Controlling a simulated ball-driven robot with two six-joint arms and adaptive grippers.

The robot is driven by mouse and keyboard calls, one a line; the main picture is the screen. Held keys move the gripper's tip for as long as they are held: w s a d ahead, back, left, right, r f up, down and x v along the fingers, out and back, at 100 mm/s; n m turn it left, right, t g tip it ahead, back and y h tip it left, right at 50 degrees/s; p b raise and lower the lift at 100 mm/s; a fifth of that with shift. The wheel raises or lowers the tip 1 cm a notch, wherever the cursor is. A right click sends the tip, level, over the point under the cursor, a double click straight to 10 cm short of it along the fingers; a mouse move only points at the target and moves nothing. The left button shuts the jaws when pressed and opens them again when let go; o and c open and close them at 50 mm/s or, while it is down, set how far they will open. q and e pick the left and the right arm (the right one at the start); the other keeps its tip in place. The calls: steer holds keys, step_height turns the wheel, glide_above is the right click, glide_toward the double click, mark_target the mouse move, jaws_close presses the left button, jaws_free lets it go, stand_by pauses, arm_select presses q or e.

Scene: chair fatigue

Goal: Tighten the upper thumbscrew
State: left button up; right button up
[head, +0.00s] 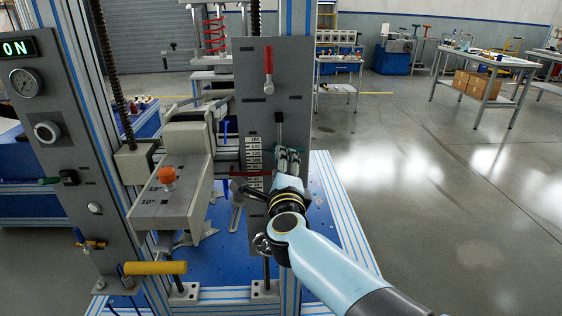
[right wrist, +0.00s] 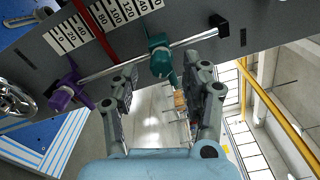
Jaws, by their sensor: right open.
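A teal thumbscrew (right wrist: 160,62) sits on a thin metal rod (right wrist: 112,72) in front of the grey panel. A purple thumbscrew (right wrist: 66,92) sits on the same rod, nearer its other end; the teal one is closer to the black bracket (right wrist: 224,28) that shows at the rod's top in the head view (head: 279,117). My right gripper (right wrist: 161,72) is open and empty, its fingers on either side of the teal thumbscrew, with no clear contact visible. In the head view my right gripper (head: 288,160) is in front of the panel and hides most of the rod. My left gripper is not in view.
The grey panel (head: 287,80) carries a red-handled lever (head: 268,62) and a numbered scale (head: 254,158). Left of it are a grey block with an orange knob (head: 166,176) and a yellow handle (head: 155,267). A chrome knob (right wrist: 14,102) lies at the wrist view's left edge. Open floor lies to the right.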

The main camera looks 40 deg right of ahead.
steer(key=v, duration=0.9)
steer(key=shift+s+a, duration=0.25)
steer(key=shift+s, duration=0.05)
